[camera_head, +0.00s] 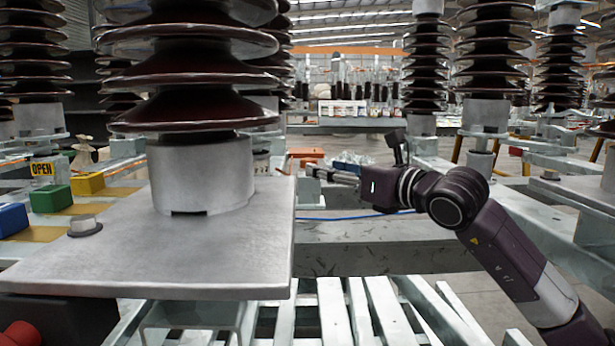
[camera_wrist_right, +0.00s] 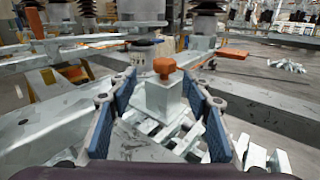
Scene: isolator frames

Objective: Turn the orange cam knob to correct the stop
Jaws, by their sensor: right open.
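The orange cam knob (camera_wrist_right: 165,67) sits on top of a pale grey metal block (camera_wrist_right: 163,97) in the right wrist view. My right gripper (camera_wrist_right: 160,80) is open, its two blue-padded fingers spread to the left and right of the block and knob. No finger is seen closed on the knob. In the head view my right gripper (camera_head: 318,171) reaches in from the right, beside the big insulator's plate. An orange patch (camera_head: 304,154) shows just beyond it; I cannot tell whether it is the knob. My left gripper is not in view.
A large brown insulator (camera_head: 190,85) on a thick metal plate (camera_head: 150,255) fills the left. An OPEN sign (camera_head: 42,169) and green (camera_head: 50,198), yellow (camera_head: 87,184) and blue (camera_head: 12,219) blocks stand at far left. Grey beams (camera_head: 400,245) run below my right arm.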

